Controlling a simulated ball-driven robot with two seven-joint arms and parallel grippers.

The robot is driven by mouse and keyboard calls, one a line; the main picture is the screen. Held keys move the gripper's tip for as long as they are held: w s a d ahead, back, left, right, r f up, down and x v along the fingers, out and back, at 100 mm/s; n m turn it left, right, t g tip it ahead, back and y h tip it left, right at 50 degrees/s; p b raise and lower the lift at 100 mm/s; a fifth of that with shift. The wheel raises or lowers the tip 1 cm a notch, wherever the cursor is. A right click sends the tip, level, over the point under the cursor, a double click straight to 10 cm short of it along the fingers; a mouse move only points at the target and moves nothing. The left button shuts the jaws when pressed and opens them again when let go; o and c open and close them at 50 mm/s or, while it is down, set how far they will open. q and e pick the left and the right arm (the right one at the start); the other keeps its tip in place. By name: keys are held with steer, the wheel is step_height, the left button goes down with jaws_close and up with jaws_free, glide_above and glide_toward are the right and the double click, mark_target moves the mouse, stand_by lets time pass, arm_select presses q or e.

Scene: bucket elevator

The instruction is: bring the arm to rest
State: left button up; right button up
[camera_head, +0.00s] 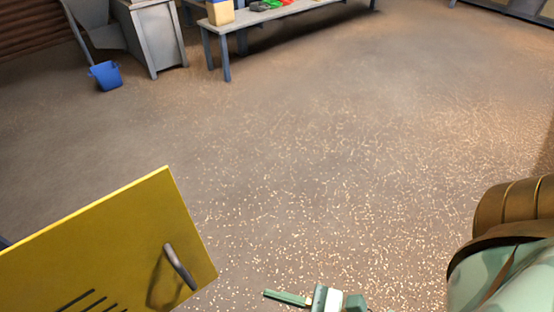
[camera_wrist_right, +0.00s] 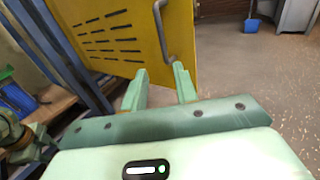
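My right gripper (camera_wrist_right: 159,70) is open and empty, its two green fingers apart. It also shows at the bottom edge of the head view, partly cut off. A yellow panel door (camera_head: 110,245) with dark slots and a grey bar handle (camera_head: 180,266) stands at the lower left of the head view. The door (camera_wrist_right: 110,45) and its handle (camera_wrist_right: 160,32) also show in the wrist view, beyond the fingers. The fingers look apart from the handle. My right arm shows at the head view's right edge.
A blue bucket (camera_head: 106,75) stands by a grey machine (camera_head: 158,38) at the upper left. A grey bench (camera_head: 270,15) holds a tan container and coloured items. Blue frame posts stand left of the door in the wrist view. The speckled floor between is clear.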

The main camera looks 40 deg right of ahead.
stand_by(0.4)
